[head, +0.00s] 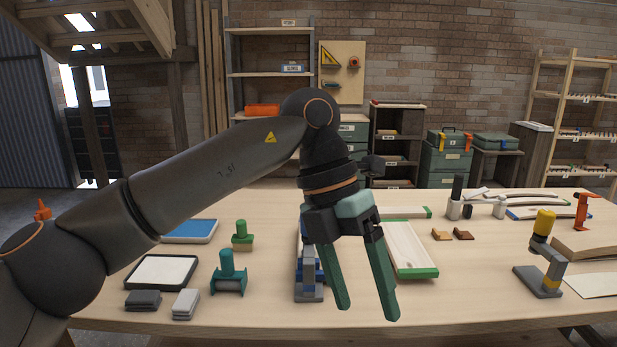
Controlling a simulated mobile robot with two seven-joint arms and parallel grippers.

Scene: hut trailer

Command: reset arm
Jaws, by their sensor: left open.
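My left arm comes in from the left, bends at a high elbow and hangs down over the workbench (430,300). My left gripper (368,312) is open and empty, its two green fingers pointing down above the front middle of the bench. It partly hides a blue and grey tool (309,290) standing behind it. A wooden tray with green ends (408,248) lies just right of the fingers. My right gripper is not in view.
On the left are a white-topped tray (162,271), a teal tool (228,275), a green stamp-like tool (242,237) and small grey blocks (186,304). A yellow-topped tool (542,262) stands at right. Bare bench lies between the fingers and that tool. Shelves stand behind.

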